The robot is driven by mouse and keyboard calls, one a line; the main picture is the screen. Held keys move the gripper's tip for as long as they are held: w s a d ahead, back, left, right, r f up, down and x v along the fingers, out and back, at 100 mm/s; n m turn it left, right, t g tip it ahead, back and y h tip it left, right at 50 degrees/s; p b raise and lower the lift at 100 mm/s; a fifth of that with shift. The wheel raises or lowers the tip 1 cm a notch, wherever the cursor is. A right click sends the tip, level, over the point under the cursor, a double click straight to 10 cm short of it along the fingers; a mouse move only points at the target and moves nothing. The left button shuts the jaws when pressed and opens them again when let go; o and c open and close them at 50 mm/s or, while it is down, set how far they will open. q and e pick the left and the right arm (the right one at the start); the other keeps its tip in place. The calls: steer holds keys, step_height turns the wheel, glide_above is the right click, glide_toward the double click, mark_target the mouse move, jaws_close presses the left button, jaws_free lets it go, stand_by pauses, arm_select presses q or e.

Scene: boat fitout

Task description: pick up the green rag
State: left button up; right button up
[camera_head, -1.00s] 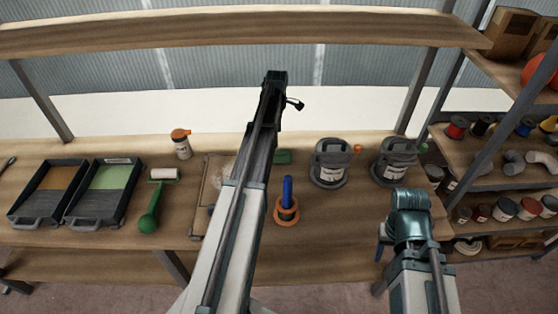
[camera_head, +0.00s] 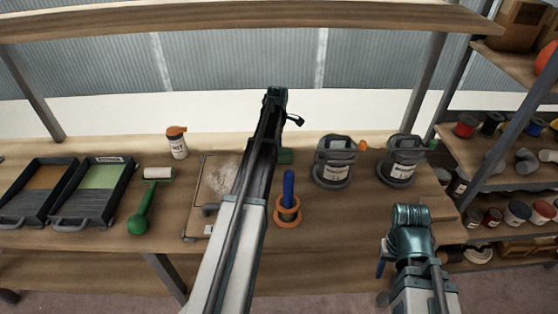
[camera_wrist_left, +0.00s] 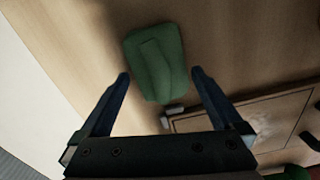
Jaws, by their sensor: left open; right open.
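The green rag (camera_head: 285,157) lies on the wooden workbench, just right of my left arm, which partly covers it in the head view. In the left wrist view the folded rag (camera_wrist_left: 157,60) lies flat on the wood. My left gripper (camera_wrist_left: 160,76) is open and empty, with one finger on each side of the rag's near part in the picture. A gap shows between the rag and both fingers; the height above it is hard to tell. My right gripper (camera_head: 384,260) is low at the right, by the bench's front edge, away from the rag.
A framed panel (camera_head: 215,178) lies beside the rag. A blue-handled tool with an orange ring (camera_head: 288,212) stands in front. Two grey containers (camera_head: 335,160) (camera_head: 404,158) are to the right. A green roller (camera_head: 142,215), a bottle (camera_head: 177,143) and trays (camera_head: 100,208) are left. A shelf (camera_head: 250,22) spans above.

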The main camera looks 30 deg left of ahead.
arm_select(q)
steer(key=shift+f+b, duration=0.35)
steer(key=shift+f, duration=0.5)
arm_select(e)
steer(key=shift+f, duration=0.75)
arm_select(q)
steer(key=shift+r, duration=0.1)
steer(key=c, duration=1)
steer(key=shift+r+p, duration=0.2)
steer(key=shift+p, duration=0.15)
arm_select(e)
steer(key=shift+r, duration=0.25)
